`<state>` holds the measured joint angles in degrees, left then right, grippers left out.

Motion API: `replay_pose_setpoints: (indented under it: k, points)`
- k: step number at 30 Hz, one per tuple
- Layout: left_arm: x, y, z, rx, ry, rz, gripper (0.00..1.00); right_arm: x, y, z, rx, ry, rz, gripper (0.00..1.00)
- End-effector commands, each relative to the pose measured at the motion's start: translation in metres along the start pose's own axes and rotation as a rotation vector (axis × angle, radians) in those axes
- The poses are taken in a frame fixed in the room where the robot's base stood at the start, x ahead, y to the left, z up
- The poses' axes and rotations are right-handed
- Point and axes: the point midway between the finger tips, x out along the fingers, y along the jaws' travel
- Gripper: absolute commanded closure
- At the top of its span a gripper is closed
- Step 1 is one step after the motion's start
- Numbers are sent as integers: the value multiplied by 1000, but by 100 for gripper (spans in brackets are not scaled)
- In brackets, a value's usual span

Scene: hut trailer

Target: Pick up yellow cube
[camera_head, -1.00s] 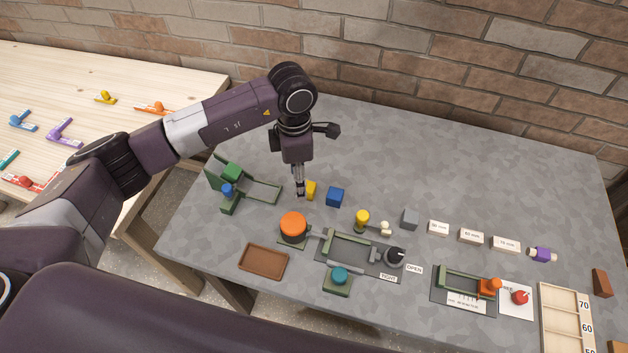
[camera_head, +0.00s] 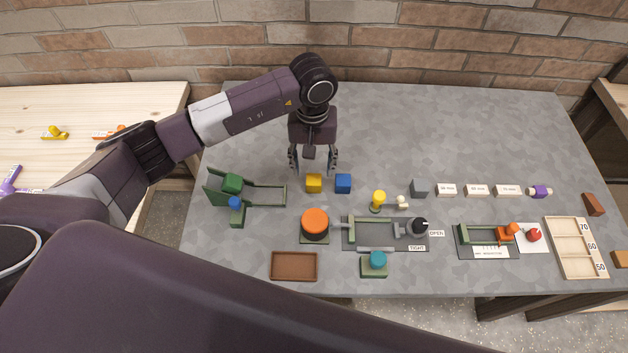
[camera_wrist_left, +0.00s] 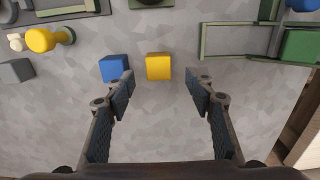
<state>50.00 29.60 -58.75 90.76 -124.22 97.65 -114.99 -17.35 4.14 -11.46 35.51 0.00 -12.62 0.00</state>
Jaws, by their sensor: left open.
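The yellow cube (camera_head: 314,183) sits on the grey table, just left of the blue cube (camera_head: 343,183) in the head view. My left gripper (camera_head: 314,174) points down right by the yellow cube, its fingers spread and empty. In the left wrist view the yellow cube (camera_wrist_left: 159,66) lies beyond and between the two open fingertips (camera_wrist_left: 162,82), not held. The blue cube (camera_wrist_left: 113,68) is beside it there, partly overlapped by one finger. My right gripper is not seen.
A green frame (camera_head: 262,195) stands to the left. An orange knob (camera_head: 315,222), a yellow peg (camera_head: 378,198) and a brown tray (camera_head: 294,267) lie nearer the front. A grey cube (camera_head: 418,187) is further right. The table behind the cubes is clear.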

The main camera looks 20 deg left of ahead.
Motion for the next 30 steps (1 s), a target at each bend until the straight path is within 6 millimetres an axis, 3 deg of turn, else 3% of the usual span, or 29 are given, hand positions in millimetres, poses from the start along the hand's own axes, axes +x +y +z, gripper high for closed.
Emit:
replay_pose_setpoints:
  k: [10, 15, 23, 30]
  points:
    - [41, 2, 1, -4, -6, -1, 51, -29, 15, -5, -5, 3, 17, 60]
    - [63, 2, 0, -4, -4, 0, 51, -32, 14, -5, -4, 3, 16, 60]
    - [66, 2, -1, -3, 1, 0, 51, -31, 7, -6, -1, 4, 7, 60]
    - [66, 2, -1, -3, 0, 0, 76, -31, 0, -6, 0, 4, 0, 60]
